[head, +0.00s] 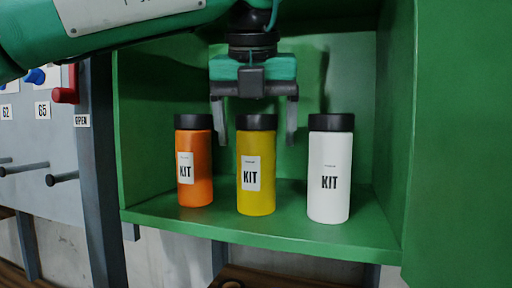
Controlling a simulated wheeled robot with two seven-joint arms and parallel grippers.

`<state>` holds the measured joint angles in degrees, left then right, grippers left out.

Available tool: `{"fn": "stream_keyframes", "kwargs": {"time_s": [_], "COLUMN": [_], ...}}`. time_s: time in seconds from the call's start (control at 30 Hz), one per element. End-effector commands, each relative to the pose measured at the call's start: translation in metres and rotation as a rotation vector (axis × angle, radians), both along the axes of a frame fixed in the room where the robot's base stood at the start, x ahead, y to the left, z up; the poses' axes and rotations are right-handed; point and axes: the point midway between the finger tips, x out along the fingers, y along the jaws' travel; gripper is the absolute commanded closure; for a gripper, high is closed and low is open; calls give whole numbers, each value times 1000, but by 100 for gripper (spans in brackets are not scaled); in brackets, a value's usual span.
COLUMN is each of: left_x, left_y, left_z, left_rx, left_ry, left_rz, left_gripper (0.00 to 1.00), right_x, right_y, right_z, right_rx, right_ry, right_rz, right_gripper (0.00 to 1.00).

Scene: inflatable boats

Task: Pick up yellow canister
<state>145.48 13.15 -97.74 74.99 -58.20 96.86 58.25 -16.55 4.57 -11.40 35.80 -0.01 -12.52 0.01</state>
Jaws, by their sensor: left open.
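The yellow canister (256,200) stands upright on the green shelf in the head view, between two other canisters. It has a black lid and a white label reading KIT. My left gripper (254,138) points down from above, with its two fingers spread apart to the left and right of the yellow canister's lid. The gripper is open and holds nothing. I cannot tell whether the fingers are level with the canister in depth. My right gripper is not in view.
An orange canister (200,185) stands close on the left and a white canister (340,205) on the right. The green shelf (290,232) has side walls and a back. A grey panel with pegs and a red handle (66,92) is at the left.

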Motion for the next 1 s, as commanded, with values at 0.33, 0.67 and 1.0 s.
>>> {"fn": "stream_keyframes", "kwargs": {"time_s": [0.33,0.67,1.0], "left_x": [8,7,7], "left_y": [0,0,0], "left_z": [-24,-24,-23], "left_rx": [2,2,2], "left_ry": [1,1,1], "left_rz": [-1,-1,-1], "left_gripper": [19,62,73], "right_x": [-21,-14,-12], "right_y": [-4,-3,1], "right_z": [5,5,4], "right_rx": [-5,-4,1], "right_ry": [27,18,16], "right_rz": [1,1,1], "right_gripper": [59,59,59]}}
